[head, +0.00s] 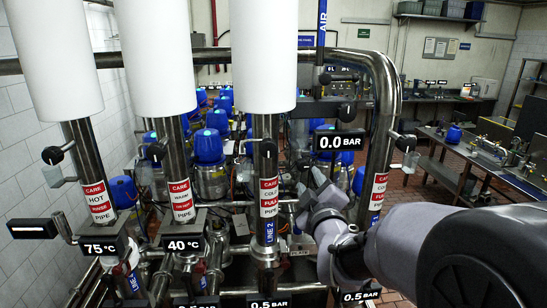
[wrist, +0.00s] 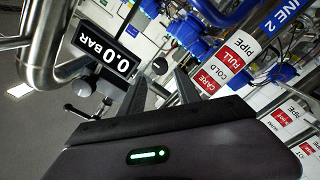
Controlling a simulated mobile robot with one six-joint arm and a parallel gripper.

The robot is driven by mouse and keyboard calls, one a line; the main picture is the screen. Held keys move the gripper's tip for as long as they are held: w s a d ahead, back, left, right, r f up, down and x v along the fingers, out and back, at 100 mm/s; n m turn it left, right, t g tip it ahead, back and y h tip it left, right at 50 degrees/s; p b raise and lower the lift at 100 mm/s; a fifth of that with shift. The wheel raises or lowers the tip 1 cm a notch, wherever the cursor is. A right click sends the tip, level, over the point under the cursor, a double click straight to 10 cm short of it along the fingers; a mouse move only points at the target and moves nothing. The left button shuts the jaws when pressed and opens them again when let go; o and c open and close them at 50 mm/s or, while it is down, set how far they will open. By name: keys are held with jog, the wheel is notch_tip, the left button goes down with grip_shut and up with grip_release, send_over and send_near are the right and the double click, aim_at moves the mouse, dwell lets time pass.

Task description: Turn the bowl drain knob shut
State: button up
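No label reading "bowl drain" is legible, so I cannot tell which knob it is. Black round knobs sit on the steel pipes in the head view: on the hot pipe (head: 52,155), the warm pipe (head: 157,151), the cold pipe (head: 267,147) and the right-hand pipe (head: 405,143). My gripper (head: 310,182) is between the cold pipe and the right-hand pipe, below the 0.0 BAR display (head: 339,141). In the wrist view my gripper (wrist: 161,92) has its fingers apart, with nothing visibly held. A small dark ball knob (wrist: 160,66) shows beyond the fingers; its distance is unclear.
A large steel pipe bend (head: 385,80) stands right of my gripper. White cylinders (head: 263,55) hang above the pipes. Several blue-topped vessels (head: 208,146) stand behind. A bench (head: 490,155) stands at right, with bare tiled floor before it.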

aim_at(303, 167)
jog(key=w+p, duration=0.2)
jog(key=w, duration=0.7)
jog(key=shift+w, duration=0.2)
grip_shut()
